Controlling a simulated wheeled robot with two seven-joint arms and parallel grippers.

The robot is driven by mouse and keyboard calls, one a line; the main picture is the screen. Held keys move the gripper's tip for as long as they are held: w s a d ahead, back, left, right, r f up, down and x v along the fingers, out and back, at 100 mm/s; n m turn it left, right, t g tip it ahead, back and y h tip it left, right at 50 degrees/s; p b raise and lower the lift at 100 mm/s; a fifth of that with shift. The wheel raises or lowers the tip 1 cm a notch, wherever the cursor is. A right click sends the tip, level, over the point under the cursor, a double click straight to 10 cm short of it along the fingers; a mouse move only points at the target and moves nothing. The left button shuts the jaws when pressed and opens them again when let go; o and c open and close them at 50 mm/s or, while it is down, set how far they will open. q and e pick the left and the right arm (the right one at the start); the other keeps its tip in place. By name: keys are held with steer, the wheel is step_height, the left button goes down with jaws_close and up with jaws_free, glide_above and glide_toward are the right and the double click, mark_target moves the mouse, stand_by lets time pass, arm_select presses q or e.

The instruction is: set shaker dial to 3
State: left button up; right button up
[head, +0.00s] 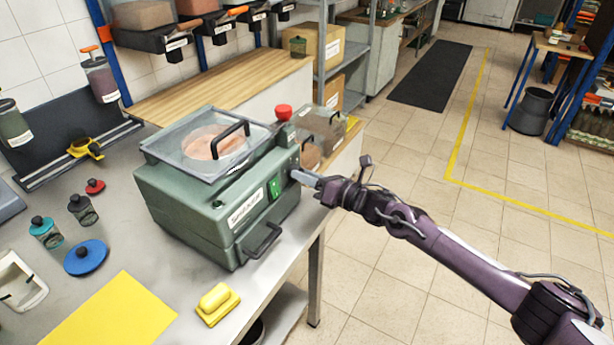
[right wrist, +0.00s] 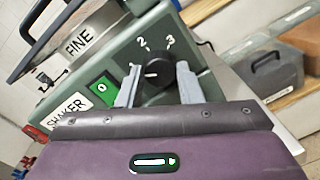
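The shaker (head: 215,190) is a green box machine with a clear lid on the steel bench. Its black dial (right wrist: 157,72) sits on the panel in the right wrist view, with the figures 2 and 3 printed above it. A small pale mark on the knob faces left, away from 3. My right gripper (head: 298,175) is at the panel's right end. In the right wrist view its two fingers (right wrist: 157,80) stand either side of the dial, with a slim gap on each side. The dial is mostly hidden in the head view. My left gripper is not in view.
A green switch marked 0 (right wrist: 101,91) is left of the dial. A red knob (head: 283,112) rises behind the lid, and clear-lidded boxes (head: 322,128) stand behind the machine. A yellow block (head: 217,303) lies in front.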

steer(key=shift+c, duration=1.2)
steer(key=shift+f+m, duration=0.1)
steer(key=shift+m, duration=0.2)
steer(key=m+g+b, duration=0.1)
steer(key=m+b, duration=0.1)
steer(key=m, duration=2)
steer(key=shift+w+d+b, duration=0.1)
steer(key=shift+b, duration=0.25)
steer(key=shift+f+m, duration=0.1)
steer(key=shift+m, duration=0.3)
